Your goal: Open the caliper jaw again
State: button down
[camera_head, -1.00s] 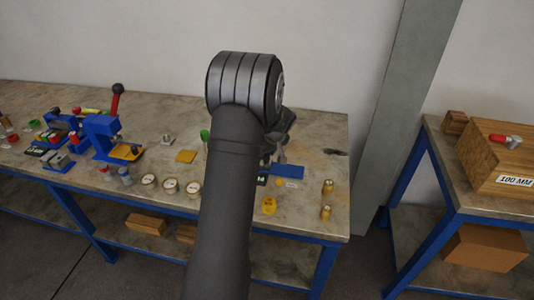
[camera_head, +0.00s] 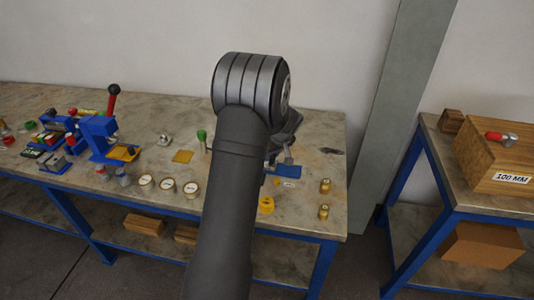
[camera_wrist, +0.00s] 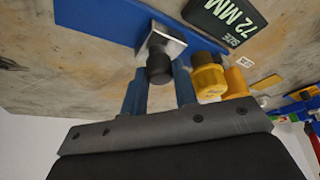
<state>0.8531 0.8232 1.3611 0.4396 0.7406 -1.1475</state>
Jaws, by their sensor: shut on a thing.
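The caliper appears in the wrist view as a blue bar (camera_wrist: 92,18) with a silver sliding block (camera_wrist: 165,42) and a dark round knob (camera_wrist: 159,68) on it. My gripper (camera_wrist: 160,76) has its two blue fingers on either side of the knob, shut on it. In the head view the blue bar (camera_head: 288,171) lies on the bench at the right, partly hidden behind my arm. My fingertips are hard to make out there. How far the jaw stands open cannot be told.
A dark "72 MM" tag (camera_wrist: 228,18) and a yellow part (camera_wrist: 208,78) lie close beside the knob. Two brass pieces (camera_head: 325,186) stand to the right. Round white-faced parts (camera_head: 168,186) and a blue press (camera_head: 100,135) are to the left.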

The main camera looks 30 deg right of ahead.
jog(key=c, duration=1.4)
grip_release()
jog(key=shift+r, duration=0.1)
jog(key=v, duration=1.7)
